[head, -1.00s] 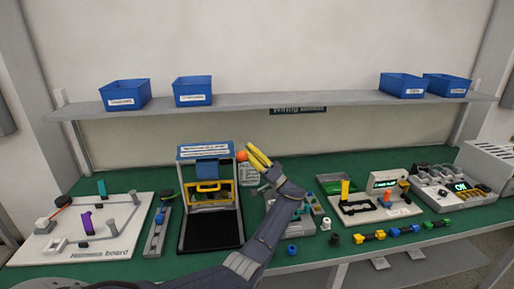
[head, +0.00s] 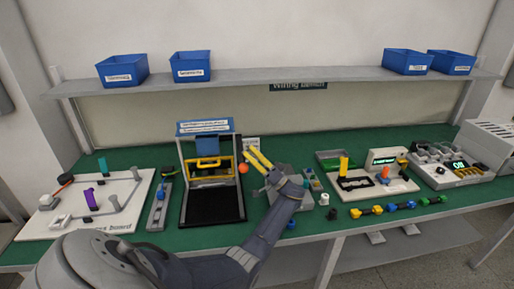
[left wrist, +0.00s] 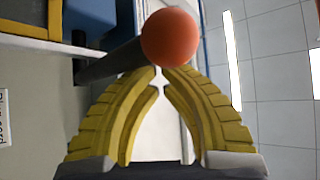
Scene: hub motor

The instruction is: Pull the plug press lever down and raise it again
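The plug press (head: 211,219) stands left of centre on the green bench. It has a blue top, a yellow handle-shaped part and a dark base. The orange ball (head: 243,168) of its lever is at the press's right side, about level with the yellow part. In the left wrist view the ball (left wrist: 168,35) sits on a dark rod (left wrist: 108,64). My left gripper (head: 249,156) is just right of and above the ball. Its yellow fingers (left wrist: 159,76) nearly meet at the tips, with nothing gripped between them. The ball is right by the tips; contact is unclear. My right gripper is out of view.
A white board (head: 88,232) with pegs is left of the press. A narrow grey fixture (head: 157,207) stands between them. Several colored connectors lie at the front right edge. A shelf (head: 290,84) with blue bins runs above the bench.

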